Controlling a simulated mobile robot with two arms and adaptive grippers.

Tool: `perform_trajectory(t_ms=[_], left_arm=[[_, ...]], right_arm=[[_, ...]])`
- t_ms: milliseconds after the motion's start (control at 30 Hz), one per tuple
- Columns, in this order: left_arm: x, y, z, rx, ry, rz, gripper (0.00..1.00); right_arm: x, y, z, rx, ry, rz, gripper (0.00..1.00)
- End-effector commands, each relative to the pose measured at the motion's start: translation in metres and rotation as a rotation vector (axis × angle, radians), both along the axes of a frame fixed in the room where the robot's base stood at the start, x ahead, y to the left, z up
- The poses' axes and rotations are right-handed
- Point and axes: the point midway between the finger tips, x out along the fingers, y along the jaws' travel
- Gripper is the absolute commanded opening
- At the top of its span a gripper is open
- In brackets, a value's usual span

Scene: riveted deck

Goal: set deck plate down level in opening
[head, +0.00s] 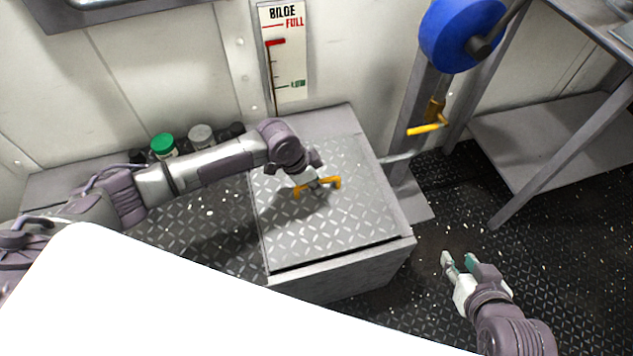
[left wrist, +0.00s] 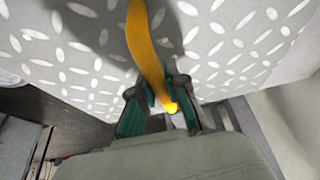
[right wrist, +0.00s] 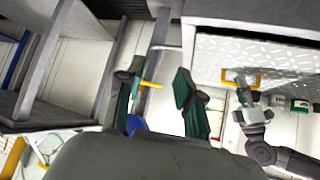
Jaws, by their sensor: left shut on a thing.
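The deck plate (head: 345,225) is a grey diamond-tread sheet lying over the top of a raised grey box (head: 345,278). A dark line shows along its front edge, and I cannot tell whether it is fully seated or level in the opening. Its yellow handle (head: 334,182) stands on its upper face. My left gripper (head: 312,184) is shut on the handle; the left wrist view shows its fingers (left wrist: 165,108) around the lower end of the handle (left wrist: 142,45). My right gripper (head: 459,263) is open and empty, right of the box; its fingers are apart in the right wrist view (right wrist: 160,100).
A bilge gauge (head: 285,55) hangs on the wall behind. A blue wheel (head: 458,35) and a yellow crank (head: 425,129) are on a post to the right. Several jars, one green-capped (head: 163,146), stand behind my left arm. A grey shelf unit (head: 545,125) is at right.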

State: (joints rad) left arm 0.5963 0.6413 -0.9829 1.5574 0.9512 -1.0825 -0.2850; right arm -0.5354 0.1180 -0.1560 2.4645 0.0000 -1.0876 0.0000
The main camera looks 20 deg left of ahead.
Motion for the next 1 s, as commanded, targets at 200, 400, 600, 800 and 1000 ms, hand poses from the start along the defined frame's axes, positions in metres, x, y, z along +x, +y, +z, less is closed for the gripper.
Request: perform_trajectory(t_ms=[200, 400, 600, 800, 1000], left_arm=[[0.002, -0.001, 0.003, -0.004, -0.005, 0.0, 0.0], [0.002, -0.001, 0.003, -0.004, -0.005, 0.0, 0.0], [0.002, -0.001, 0.003, -0.004, -0.005, 0.0, 0.0], [0.002, -0.001, 0.003, -0.004, -0.005, 0.0, 0.0], [0.002, -0.001, 0.003, -0.004, -0.005, 0.0, 0.0]], right_arm=[[-0.004, -0.002, -0.003, -0.008, 0.031, -0.001, 0.36], [-0.008, -0.003, -0.006, -0.014, 0.058, -0.003, 0.36], [-0.014, -0.005, -0.01, -0.019, 0.087, -0.005, 0.36], [-0.02, -0.006, -0.013, -0.024, 0.114, -0.008, 0.36], [-0.023, -0.008, -0.014, -0.028, 0.135, -0.011, 0.36]])
